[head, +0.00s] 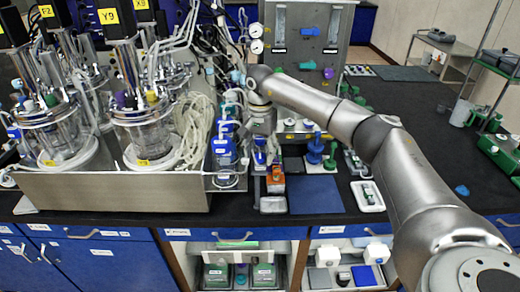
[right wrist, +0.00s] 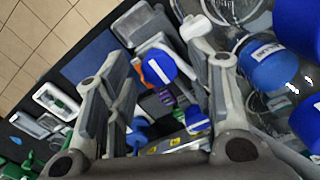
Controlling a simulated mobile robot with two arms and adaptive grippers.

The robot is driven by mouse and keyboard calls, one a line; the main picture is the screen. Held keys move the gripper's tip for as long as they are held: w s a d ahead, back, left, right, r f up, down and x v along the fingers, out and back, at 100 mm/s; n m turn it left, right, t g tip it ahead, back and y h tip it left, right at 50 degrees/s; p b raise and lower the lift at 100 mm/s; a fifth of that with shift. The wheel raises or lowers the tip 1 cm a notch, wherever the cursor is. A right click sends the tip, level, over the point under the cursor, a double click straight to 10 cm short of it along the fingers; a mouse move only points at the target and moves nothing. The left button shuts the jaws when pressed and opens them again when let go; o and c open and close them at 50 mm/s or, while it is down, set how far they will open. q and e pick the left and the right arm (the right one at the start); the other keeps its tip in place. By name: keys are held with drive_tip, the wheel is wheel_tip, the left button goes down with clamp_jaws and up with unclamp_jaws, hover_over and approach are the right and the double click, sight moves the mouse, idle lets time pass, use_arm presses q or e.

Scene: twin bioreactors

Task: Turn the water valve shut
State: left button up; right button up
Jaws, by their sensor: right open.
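My right gripper (head: 262,140) is above the bench beside the blue-capped bottles, partly hidden by its own arm in the head view. In the right wrist view my right gripper (right wrist: 162,95) is open, its fingers apart. A round blue knob or cap (right wrist: 160,68) with a white label shows between the fingers; contact cannot be told. A second blue part with a white label (right wrist: 196,120) lies lower, near the right finger. I cannot tell for certain which part is the water valve. My left gripper is not in view.
Glass bioreactors (head: 145,125) stand left in a metal tray (head: 110,193). Blue-capped bottles (head: 224,147) crowd close to my gripper, large in the right wrist view (right wrist: 275,68). A metal panel with coloured knobs (head: 308,30) stands behind. A blue mat (head: 315,195) lies clear at the front.

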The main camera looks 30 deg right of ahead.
drive_tip(key=shift+f, duration=0.15)
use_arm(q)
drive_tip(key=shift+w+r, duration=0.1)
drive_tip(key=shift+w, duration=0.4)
use_arm(e)
drive_tip(key=shift+c, duration=0.3)
drive_tip(key=c, duration=1)
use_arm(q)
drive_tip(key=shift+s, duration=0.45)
use_arm(e)
drive_tip(key=shift+o, duration=0.2)
